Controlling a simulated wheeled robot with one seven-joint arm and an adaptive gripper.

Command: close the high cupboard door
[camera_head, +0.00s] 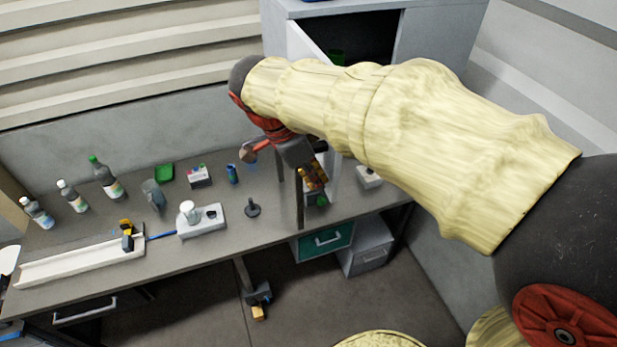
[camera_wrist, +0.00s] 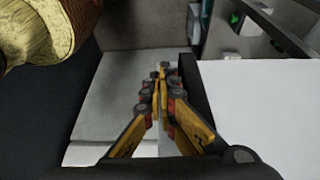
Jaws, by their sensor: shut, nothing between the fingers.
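The high cupboard (camera_head: 440,38) is at the top of the head view. Its white door (camera_head: 302,44) stands open, swung out towards me, and the dark inside shows beside it. My arm hides the middle of the door; its lower part shows below the arm. My gripper (camera_head: 317,182) is shut and empty beside the door's lower part. In the wrist view the shut yellow fingertips (camera_wrist: 160,68) are beside a dark upright edge and a broad white panel (camera_wrist: 260,110), apparently the door. I cannot tell whether they touch it.
A grey workbench (camera_head: 130,295) below holds bottles (camera_head: 107,178), a white device (camera_head: 203,220) and a long white rail (camera_head: 80,262). A teal drawer (camera_head: 325,242) is under the bench. A green item (camera_head: 337,56) is inside the cupboard. A wall stands to the right.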

